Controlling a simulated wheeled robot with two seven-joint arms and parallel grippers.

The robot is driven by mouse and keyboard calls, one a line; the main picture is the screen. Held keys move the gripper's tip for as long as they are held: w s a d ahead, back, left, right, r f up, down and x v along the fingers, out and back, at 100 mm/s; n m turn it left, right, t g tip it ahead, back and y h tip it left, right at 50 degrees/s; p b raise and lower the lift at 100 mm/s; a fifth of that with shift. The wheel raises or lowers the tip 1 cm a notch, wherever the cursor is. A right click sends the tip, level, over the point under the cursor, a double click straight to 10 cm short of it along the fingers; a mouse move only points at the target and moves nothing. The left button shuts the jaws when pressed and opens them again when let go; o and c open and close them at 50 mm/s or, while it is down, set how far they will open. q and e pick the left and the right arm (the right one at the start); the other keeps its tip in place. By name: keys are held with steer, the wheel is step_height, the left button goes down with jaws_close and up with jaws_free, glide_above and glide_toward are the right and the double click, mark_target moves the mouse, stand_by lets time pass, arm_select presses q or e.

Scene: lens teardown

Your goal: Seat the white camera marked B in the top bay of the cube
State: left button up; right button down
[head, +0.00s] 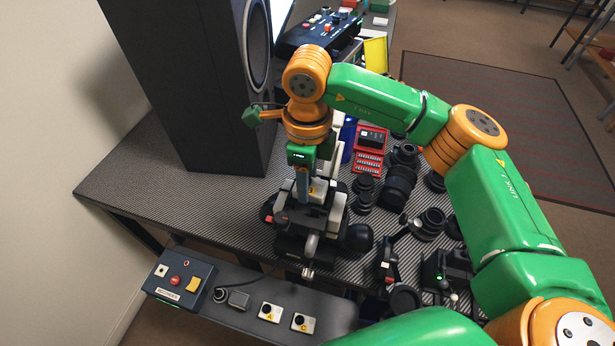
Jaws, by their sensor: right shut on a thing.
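My right gripper (302,198) points down over a dark device with white and red parts (308,225) near the table's front edge. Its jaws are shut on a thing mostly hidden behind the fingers. I cannot tell whether the held thing touches the device. My left gripper is out of view.
White cameras A (270,312) and C (303,322) lie on the front shelf, beside a button box (180,281). A tall black speaker (196,80) stands at left. Several dark lenses (398,186) and a red case (369,150) crowd the right. The table's left part is bare.

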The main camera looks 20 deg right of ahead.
steer(key=shift+f, duration=0.3)
steer(key=shift+f+b, duration=0.5)
steer(key=shift+b, duration=0.2)
steer(key=shift+c, duration=1)
jaws_free()
